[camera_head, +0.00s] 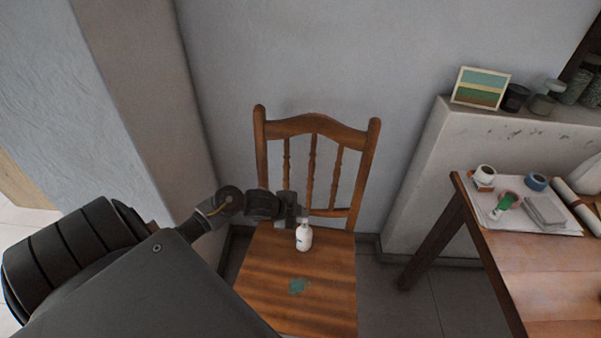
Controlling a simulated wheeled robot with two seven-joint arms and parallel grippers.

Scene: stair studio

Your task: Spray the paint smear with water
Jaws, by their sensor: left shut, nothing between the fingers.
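A wooden chair (262,287) stands against the wall, its seat facing up. A green-teal paint smear (298,286) lies on the seat's front half. A white spray bottle (304,238) stands upright on the seat, behind the smear. My left gripper (301,213) is at the top of the bottle, reaching in from the left. Its fingers are small and dark here; it is shut with nothing between them. I cannot tell whether it touches the bottle's head. My right gripper is not in view.
A wooden table (535,275) at the right holds papers, a white cup (484,174), a blue tape roll (536,181) and a green-handled tool (505,204). A white ledge (480,127) behind it bears a small painting (481,88) and jars. The chair's backrest (313,128) rises behind the bottle.

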